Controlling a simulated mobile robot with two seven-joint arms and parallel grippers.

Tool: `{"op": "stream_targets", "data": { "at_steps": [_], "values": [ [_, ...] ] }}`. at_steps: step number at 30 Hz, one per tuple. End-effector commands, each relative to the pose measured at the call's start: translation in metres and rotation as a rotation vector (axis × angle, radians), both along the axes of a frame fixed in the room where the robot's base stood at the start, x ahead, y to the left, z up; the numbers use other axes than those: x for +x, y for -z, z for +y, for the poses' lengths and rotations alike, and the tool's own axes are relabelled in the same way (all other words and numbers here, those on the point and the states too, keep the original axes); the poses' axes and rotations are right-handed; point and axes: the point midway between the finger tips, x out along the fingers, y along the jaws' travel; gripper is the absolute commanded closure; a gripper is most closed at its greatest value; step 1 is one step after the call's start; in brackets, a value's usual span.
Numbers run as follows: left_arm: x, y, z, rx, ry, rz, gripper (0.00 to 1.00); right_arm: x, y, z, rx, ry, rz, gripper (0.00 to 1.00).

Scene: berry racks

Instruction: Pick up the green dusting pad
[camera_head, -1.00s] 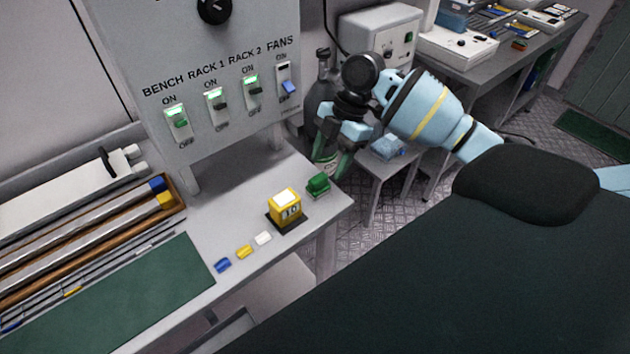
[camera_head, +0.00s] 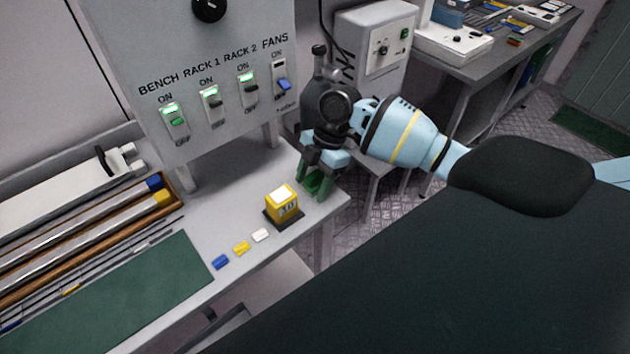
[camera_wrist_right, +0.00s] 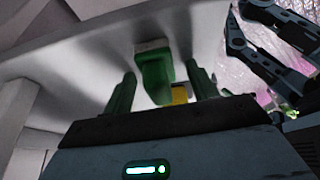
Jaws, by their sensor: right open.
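The green dusting pad (camera_head: 315,181) sits near the right end of the bench, partly hidden by my right gripper. In the right wrist view, the pad (camera_wrist_right: 154,70) has a pale strip along one edge and shows between the two green fingers. My right gripper (camera_head: 316,190) is open over the pad, with a finger on either side. Gaps show between the pad and the fingers in the right wrist view (camera_wrist_right: 162,82).
Small white (camera_head: 261,235), yellow (camera_head: 241,248) and blue (camera_head: 220,262) pieces lie along the front edge. A dark bottle (camera_head: 319,80) and the switch panel (camera_head: 225,55) stand behind.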

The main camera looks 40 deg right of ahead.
Motion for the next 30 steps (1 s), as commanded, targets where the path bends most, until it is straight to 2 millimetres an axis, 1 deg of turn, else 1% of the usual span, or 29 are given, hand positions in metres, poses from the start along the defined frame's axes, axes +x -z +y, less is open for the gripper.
{"op": "stream_targets", "data": {
  "at_steps": [2,3,12,15,23,26,30],
  "values": [
    [0.0,0.0,0.0,0.0,0.0,0.0,1.0,0.0,0.0,0.0,0.0,0.0,0.0,0.42],
    [0.0,0.0,0.0,0.0,0.0,0.0,1.0,0.0,0.0,0.0,0.0,0.0,0.0,0.44],
    [0.0,0.0,0.0,0.0,0.0,0.0,1.0,0.0,-0.001,0.0,-0.001,0.0,0.0,0.84],
    [0.0,0.0,0.0,0.0,0.0,0.0,1.0,0.0,-0.001,0.0,0.0,0.0,-0.001,0.94],
    [0.0,0.0,0.0,0.0,0.0,0.001,1.0,0.0,-0.003,-0.001,-0.001,0.0,-0.001,0.94],
    [-0.001,0.001,0.0,0.0,0.0,0.001,1.0,0.0,-0.007,-0.001,-0.001,0.0,-0.002,0.94],
    [-0.001,0.001,0.0,0.001,0.0,0.003,1.0,0.001,-0.02,-0.001,-0.001,0.001,-0.003,0.94]
  ]
}}
